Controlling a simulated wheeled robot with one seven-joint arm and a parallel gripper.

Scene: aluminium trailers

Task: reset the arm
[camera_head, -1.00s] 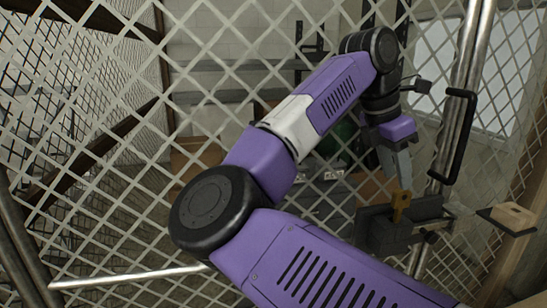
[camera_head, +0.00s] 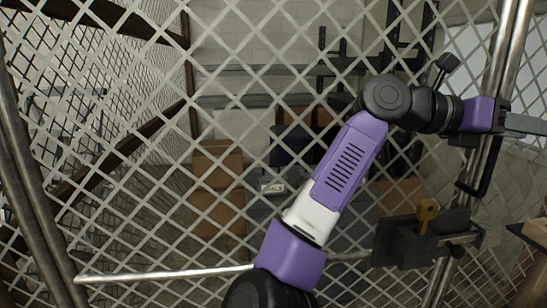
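My purple and black arm (camera_head: 345,170) rises from the bottom of the head view and bends to the right at a black joint near the top. My gripper (camera_head: 525,124) points right at the right edge. Its grey fingers are partly cut off by the frame, so I cannot tell their opening. Nothing is visibly held in the part I see. A yellow key-like piece (camera_head: 427,213) stands in the dark lock box (camera_head: 395,243) on the mesh gate, below and left of my gripper and apart from it.
A wire mesh gate (camera_head: 130,225) fills the view close ahead, with a metal post (camera_head: 503,60) and a black handle (camera_head: 466,189) at right, near my gripper. Cardboard boxes (camera_head: 217,185) stand behind the mesh. A wooden surface (camera_head: 537,232) shows at lower right.

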